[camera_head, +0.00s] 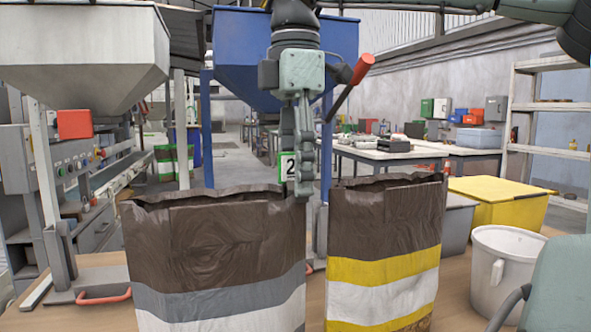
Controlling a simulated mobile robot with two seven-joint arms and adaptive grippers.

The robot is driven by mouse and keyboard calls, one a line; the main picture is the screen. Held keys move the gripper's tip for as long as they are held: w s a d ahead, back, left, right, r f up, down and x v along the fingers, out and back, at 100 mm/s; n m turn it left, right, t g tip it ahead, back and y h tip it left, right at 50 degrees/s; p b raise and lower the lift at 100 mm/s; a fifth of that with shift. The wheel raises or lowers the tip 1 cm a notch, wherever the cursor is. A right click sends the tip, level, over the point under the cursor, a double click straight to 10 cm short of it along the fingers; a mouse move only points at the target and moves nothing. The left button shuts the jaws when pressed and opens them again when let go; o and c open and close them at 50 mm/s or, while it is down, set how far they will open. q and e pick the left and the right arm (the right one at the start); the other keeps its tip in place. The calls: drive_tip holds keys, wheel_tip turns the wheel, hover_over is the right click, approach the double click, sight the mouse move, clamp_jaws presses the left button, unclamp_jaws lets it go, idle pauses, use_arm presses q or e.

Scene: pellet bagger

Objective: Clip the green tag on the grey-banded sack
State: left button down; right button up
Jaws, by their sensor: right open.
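The grey-banded sack (215,245) stands upright on the bench at the centre left, brown on top with a grey band above white. The green tag (287,168), with a white face and a black "2", shows just above this sack's right rim. Its lower edge meets the rim in the picture; I cannot tell whether it is clipped on. My right gripper (304,190) points down just right of the tag, between the two sacks. It is open, seen nearly edge-on, and its fingers partly overlap the tag's side. My left gripper is not in view.
A yellow-banded sack (385,270) stands close on the right. Beyond it are a white bucket (503,270) and a yellow bin (500,203). A blue hopper (235,50) rises behind; a red-handled lever (350,85) shows beside my wrist. A white hopper (80,50) is at the left.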

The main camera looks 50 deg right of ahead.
drive_tip(key=shift+r, duration=0.1)
wheel_tip(320, 180, up, 12)
drive_tip(key=shift+f, duration=0.1)
idle(0.4)
idle(0.4)
